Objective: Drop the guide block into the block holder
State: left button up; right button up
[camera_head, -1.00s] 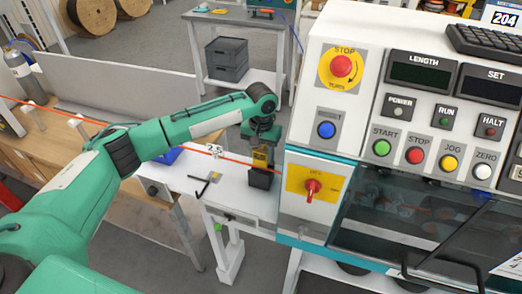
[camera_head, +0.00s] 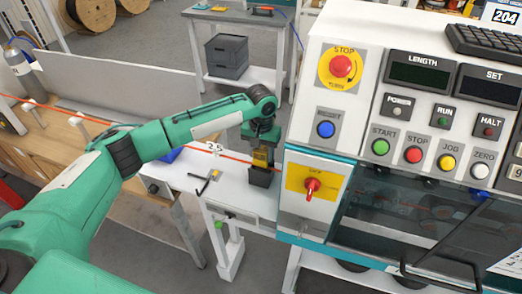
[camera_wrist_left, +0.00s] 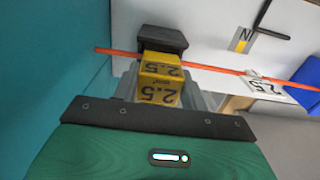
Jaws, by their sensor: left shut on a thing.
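The yellow guide block (camera_wrist_left: 160,82), marked 2.5, is between the fingers of my left gripper (camera_wrist_left: 160,95), which is shut on it. In the head view the left gripper (camera_head: 262,148) points down, with the yellow block (camera_head: 261,159) low between its fingers. The block holder (camera_head: 261,178), a small black box, stands on the white bench directly below the block. In the wrist view the dark holder (camera_wrist_left: 163,38) shows just beyond the block. I cannot tell whether the block's lower end is inside the holder's mouth. My right gripper is not in view.
An orange cable (camera_wrist_left: 115,51) runs past the block and holder. A white 2.5 tag (camera_head: 215,146) and a black hex key (camera_head: 203,184) are to the left on the bench. The control panel (camera_head: 318,185) stands close on the right.

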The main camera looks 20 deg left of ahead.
aim_at(261, 160)
pick_arm(q)
jog(key=shift+f+b, duration=0.35)
jog(key=shift+f, duration=1.7)
jog(key=o, duration=1.1)
notch_tip(261, 160, up, 13)
jog(key=b, duration=0.4)
jog(key=shift+f, duration=0.1)
jog(key=shift+r, duration=0.5)
jog(key=shift+s, duration=0.1)
